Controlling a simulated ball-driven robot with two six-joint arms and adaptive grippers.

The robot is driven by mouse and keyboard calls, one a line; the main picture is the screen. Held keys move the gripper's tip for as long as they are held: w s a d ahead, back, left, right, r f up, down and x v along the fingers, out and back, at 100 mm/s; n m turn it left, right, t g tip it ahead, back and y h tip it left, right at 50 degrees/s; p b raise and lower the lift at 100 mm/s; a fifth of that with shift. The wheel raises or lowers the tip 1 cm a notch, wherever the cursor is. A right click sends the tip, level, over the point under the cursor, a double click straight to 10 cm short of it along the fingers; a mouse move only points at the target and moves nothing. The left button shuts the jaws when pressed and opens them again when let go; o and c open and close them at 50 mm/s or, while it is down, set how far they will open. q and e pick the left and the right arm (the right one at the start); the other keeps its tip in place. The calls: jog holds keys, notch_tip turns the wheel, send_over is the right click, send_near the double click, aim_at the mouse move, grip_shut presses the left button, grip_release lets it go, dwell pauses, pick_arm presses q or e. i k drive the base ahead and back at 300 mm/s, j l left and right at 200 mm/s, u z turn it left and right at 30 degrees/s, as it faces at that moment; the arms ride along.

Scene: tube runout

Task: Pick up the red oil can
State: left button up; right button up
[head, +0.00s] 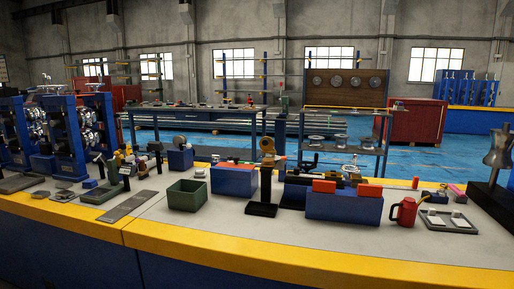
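The red oil can (406,213) stands upright on the grey bench top, right of centre, near the yellow front edge. Its thin spout points up and to the right, and its handle seems to be on the left side. A flat grey tray (432,228) with small light parts lies just right of it. A blue block with orange-red pieces on top (343,206) stands to its left, with a gap between. Neither of my grippers is in view, and nothing is holding the can.
A black stand (263,208) and a green open bin (187,195) are on the bench to the left. A dark base with a shiny metal piece (497,150) rises at the right end. The bench top in front of the can is clear. Roller machines (75,128) stand far left.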

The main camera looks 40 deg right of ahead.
aim_at(407, 210)
jog(key=z, duration=2.1)
jog(key=i+j, duration=0.2)
jog(key=j, duration=0.2)
jog(key=i+j+u, duration=0.15)
jog(key=j, duration=0.25)
jog(key=i+j, duration=0.25)
jog(key=j, duration=0.15)
